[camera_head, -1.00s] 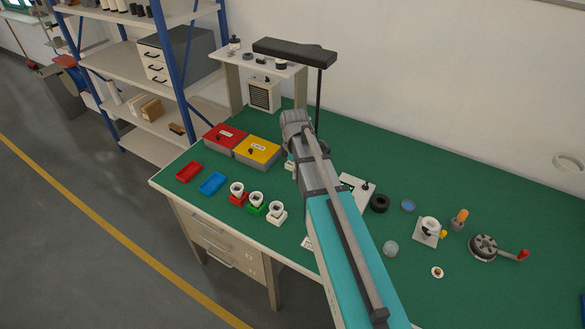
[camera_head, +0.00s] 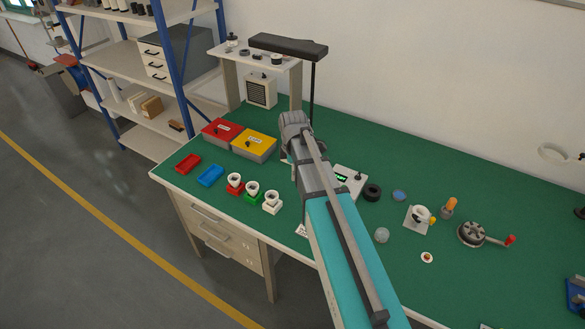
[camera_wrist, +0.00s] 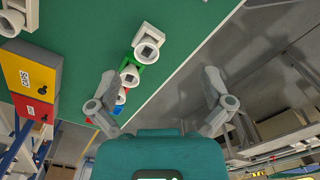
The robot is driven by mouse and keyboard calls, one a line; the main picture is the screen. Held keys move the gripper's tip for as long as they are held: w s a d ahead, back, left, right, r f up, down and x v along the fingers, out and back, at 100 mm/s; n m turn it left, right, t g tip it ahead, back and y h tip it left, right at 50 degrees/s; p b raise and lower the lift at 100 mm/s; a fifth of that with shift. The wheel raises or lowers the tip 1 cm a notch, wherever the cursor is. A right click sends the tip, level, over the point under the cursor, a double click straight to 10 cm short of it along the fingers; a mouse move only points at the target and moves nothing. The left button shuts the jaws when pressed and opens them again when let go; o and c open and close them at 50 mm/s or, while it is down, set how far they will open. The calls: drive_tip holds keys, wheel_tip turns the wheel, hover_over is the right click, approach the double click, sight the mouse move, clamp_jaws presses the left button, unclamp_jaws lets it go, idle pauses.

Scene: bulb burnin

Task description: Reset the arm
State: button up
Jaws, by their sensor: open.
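My arm reaches from the bottom of the head view over the green workbench (camera_head: 330,119). Its far end hides the gripper's fingers in that view. In the wrist view my gripper (camera_wrist: 163,98) shows two grey fingers spread wide apart, open, with nothing between them. Beyond the fingers lie the bench edge and three bulb sockets on coloured bases: white (camera_wrist: 149,42), green (camera_wrist: 132,70) and red (camera_wrist: 121,97). The same white (camera_head: 272,202), green (camera_head: 253,193) and red (camera_head: 235,183) sockets stand near the bench's front edge, left of my arm.
A red box (camera_head: 221,132) and a yellow box (camera_head: 254,146) stand behind red (camera_head: 188,164) and blue (camera_head: 210,176) trays. A lamp on a post (camera_head: 313,95) rises behind my arm. Right of it lie a black ring (camera_head: 372,193), a socket plate (camera_head: 418,219) and a crank wheel (camera_head: 473,234).

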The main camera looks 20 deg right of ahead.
drive_tip(key=s+a+m, duration=0.2)
drive_tip(key=s+m, duration=1.3)
drive_tip(key=m, duration=0.1)
drive_tip(key=shift+s+a, duration=0.15)
drive_tip(key=shift+a, duration=0.1)
idle(1.6)
